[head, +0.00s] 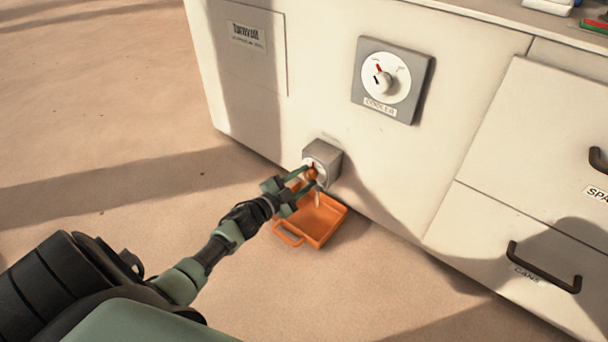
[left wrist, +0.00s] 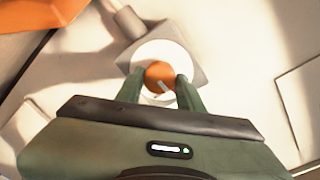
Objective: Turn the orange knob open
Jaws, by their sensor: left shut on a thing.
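The orange knob (head: 311,174) sits on a white round dial on a small grey box (head: 327,155), low on the white cabinet front. It also shows in the left wrist view (left wrist: 160,76), with a pale mark on its face. My left gripper (head: 307,182) reaches it from the lower left. In the left wrist view the fingers (left wrist: 161,88) lie on both sides of the knob and are shut on it. Part of the knob and dial is hidden behind the fingers. My right gripper is in neither view.
An orange tray (head: 335,208) with a handle is on the floor below the knob. A larger grey panel with a white dial (head: 386,78), labelled COOLER, is up and to the right. Drawers with dark handles (head: 545,267) are at the right. The floor at left is clear.

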